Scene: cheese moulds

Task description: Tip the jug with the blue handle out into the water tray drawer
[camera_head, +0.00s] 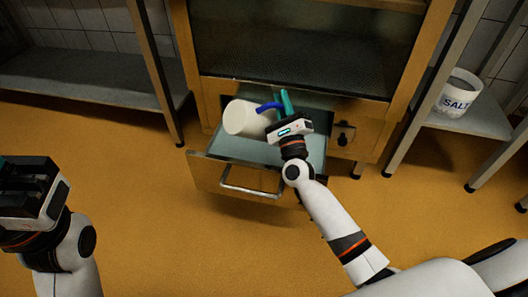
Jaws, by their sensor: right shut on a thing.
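The jug (245,119) is white with a blue handle (268,107). It is tilted well over on its side above the open water tray drawer (228,146), with its body to the left of my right gripper (286,103). My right gripper is shut on the blue handle. The inside of the jug and any water are hidden from this view. The drawer is pulled out at the bottom of a cabinet and has a metal bar handle (252,190) on its front. My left gripper (22,185) is at the left edge, its fingertips not clear, away from the jug.
The cabinet (290,45) with a dark panel stands behind the drawer. A white bucket marked SALT (458,94) stands on a low shelf (480,120) at the right. An empty grey shelf (85,75) is at the left. The orange floor (180,245) in front is clear.

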